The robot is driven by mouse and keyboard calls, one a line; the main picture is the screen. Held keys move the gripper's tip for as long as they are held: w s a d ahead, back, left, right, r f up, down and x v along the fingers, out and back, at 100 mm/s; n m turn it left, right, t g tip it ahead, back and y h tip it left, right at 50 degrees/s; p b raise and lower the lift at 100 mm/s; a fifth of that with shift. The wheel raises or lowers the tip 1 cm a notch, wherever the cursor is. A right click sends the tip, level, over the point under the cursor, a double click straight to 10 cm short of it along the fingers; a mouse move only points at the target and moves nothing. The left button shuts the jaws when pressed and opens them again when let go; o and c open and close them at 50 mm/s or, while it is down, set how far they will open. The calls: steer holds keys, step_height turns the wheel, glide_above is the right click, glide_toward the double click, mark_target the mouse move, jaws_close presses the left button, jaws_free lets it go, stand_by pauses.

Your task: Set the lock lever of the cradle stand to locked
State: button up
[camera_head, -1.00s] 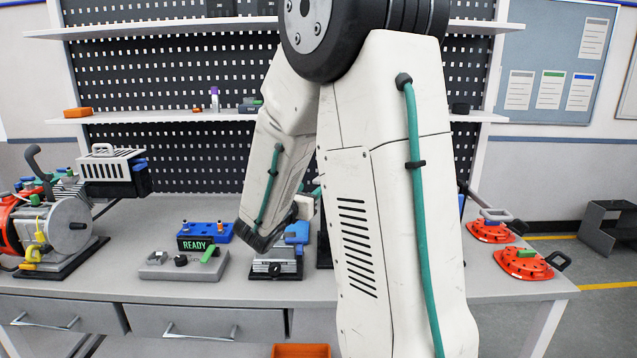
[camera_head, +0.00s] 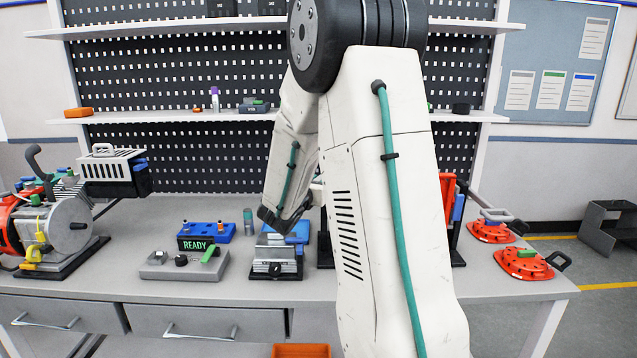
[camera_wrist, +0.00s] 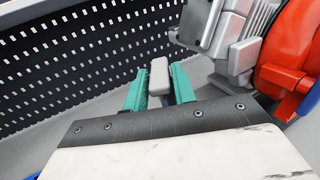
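The cradle stand shows in the head view as a red and black upright frame (camera_head: 449,205), mostly hidden behind my arm. In the wrist view a large red part (camera_wrist: 290,45) stands at the right, beside a silver finned block (camera_wrist: 245,30). A light grey handle (camera_wrist: 159,72), which looks like the lock lever, is between the two teal fingers of my gripper (camera_wrist: 160,85). The lever's base and any lock marking are hidden. In the head view the fingers are hidden behind my arm.
A small vise-like fixture (camera_head: 275,269) and a grey box with a READY display (camera_head: 196,244) stand left of my arm. An engine-like machine (camera_head: 50,225) is at the far left. Red discs (camera_head: 524,264) lie at the right. A pegboard (camera_head: 190,160) closes off the back.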

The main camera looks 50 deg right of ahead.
jaws_close()
steer(key=shift+w+a+m+g+h, duration=0.1)
steer(key=shift+w+m+g+h, duration=0.2)
steer(key=shift+m+g, duration=0.55)
steer(key=shift+o, duration=2.4)
jaws_free()
steer(key=s+a, duration=0.1)
steer(key=a, duration=0.6)
steer(key=shift+s+a, duration=0.15)
steer(key=shift+a, duration=0.25)
